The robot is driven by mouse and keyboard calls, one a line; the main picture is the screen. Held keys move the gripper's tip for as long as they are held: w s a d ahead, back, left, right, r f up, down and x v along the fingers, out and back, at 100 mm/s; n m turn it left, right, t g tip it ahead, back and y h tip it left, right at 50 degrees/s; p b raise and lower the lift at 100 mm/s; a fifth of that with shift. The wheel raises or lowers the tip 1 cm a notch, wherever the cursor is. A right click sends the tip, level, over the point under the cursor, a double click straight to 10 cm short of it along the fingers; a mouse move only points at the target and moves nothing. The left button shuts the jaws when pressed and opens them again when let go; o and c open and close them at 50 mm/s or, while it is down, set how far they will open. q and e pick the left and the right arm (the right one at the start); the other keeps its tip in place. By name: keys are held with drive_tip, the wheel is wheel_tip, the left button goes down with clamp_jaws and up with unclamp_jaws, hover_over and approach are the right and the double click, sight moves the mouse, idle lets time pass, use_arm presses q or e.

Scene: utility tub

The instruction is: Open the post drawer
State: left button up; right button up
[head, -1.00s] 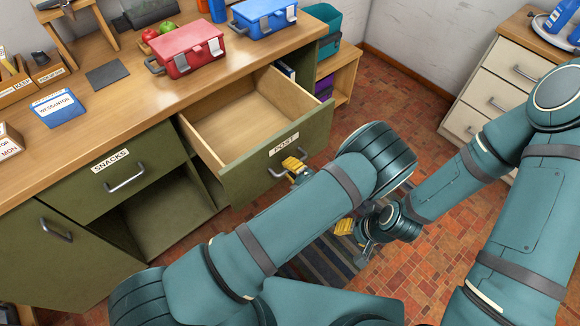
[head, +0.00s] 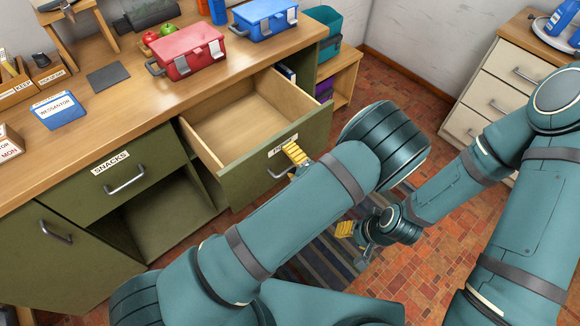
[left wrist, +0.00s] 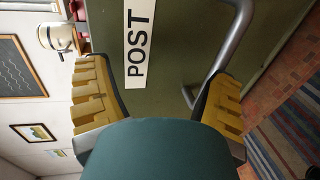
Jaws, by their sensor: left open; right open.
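The post drawer (head: 235,120) is pulled well out of the green desk, and its inside looks empty. Its front carries a POST label, which shows clearly in the left wrist view (left wrist: 138,47). My left gripper (head: 294,158) is open at the drawer front, beside the grey bar handle (head: 278,173). In the left wrist view the handle (left wrist: 226,55) passes near the right-hand yellow finger. I cannot tell whether they touch. My right gripper (head: 352,240) is open, low over the floor, away from the drawer.
A red box (head: 186,52) and a blue box (head: 264,20) stand on the desk top. A white drawer cabinet (head: 495,95) stands at the right. A striped mat (head: 320,262) lies on the floor.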

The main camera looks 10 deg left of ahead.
use_arm(q)
wheel_tip(320, 180, up, 3)
drive_tip(key=shift+r, duration=0.15)
drive_tip(key=shift+c, duration=1.1)
drive_tip(key=shift+r, duration=0.6)
